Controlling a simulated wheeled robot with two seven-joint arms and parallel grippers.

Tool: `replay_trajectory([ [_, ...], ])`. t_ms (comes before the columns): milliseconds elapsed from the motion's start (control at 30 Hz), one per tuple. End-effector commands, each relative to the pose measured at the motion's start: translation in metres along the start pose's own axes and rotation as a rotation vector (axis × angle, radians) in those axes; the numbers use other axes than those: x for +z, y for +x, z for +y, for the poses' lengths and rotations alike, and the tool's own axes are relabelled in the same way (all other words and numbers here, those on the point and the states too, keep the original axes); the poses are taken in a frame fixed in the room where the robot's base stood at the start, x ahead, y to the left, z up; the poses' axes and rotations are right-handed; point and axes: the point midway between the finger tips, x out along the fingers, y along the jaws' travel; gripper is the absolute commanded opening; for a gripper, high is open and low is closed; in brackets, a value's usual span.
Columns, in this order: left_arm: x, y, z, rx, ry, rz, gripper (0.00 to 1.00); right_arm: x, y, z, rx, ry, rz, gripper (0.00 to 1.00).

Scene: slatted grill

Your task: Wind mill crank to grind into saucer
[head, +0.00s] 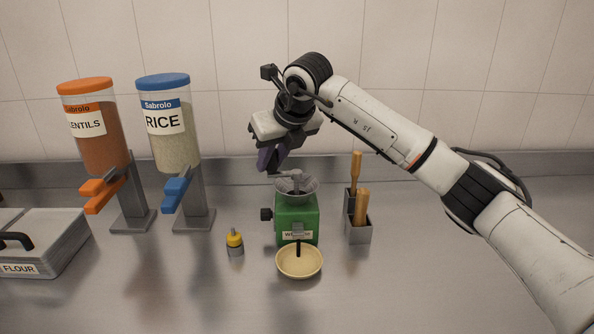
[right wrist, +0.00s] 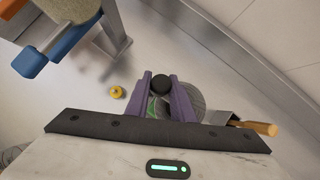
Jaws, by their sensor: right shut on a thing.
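The green mill (head: 297,218) stands on the steel counter with a grey hopper (head: 308,188) on top. The crank (head: 290,176) reaches over the hopper, and its dark round knob (right wrist: 161,84) shows in the right wrist view. My right gripper (head: 270,160) is above the mill, its purple fingers shut on the crank knob; in the right wrist view the fingers (right wrist: 160,90) lie on both sides of it. My left gripper is out of view.
Lentils (head: 98,135) and rice (head: 172,130) dispensers stand at the left. A flour bin (head: 45,250) is at the far left. A small yellow-topped shaker (head: 235,242) stands left of the saucer. A holder (head: 357,232) with wooden-handled tools is right of the mill.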

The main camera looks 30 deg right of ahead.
Motion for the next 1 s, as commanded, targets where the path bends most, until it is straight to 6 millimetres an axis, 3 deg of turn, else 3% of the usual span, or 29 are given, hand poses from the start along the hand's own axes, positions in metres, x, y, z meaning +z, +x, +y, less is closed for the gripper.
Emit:
replay_trajectory([
  [1000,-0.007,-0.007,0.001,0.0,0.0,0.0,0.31,0.017,0.011,-0.018,-0.001,0.003,0.0,0.0],
])
